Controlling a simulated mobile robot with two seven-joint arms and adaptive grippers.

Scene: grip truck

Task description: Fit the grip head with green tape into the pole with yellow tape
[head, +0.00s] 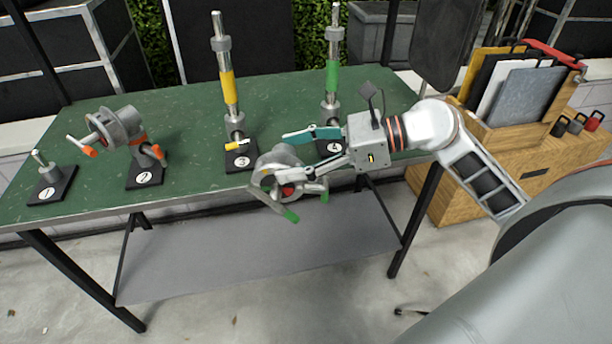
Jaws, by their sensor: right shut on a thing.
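The grip head with green tape (276,162) is grey and round, with green-ended handles, one pointing down. My right gripper (292,158) is shut on it. It holds the head in front of the table's near edge, lower in the picture than the poles. The fingers partly hide the head. The pole with yellow tape (229,88) stands upright on the black base marked 3, up and left of the held head and apart from it. A yellow-ended handle shows low on this pole. My left gripper is not in view.
A pole with green tape (332,76) stands on base 4, behind my right gripper. A grip head with orange tape (119,125) sits on base 2. A short pin (40,160) stands on base 1. The green table (190,190) is clear along its front. A wooden cart (520,150) is at right.

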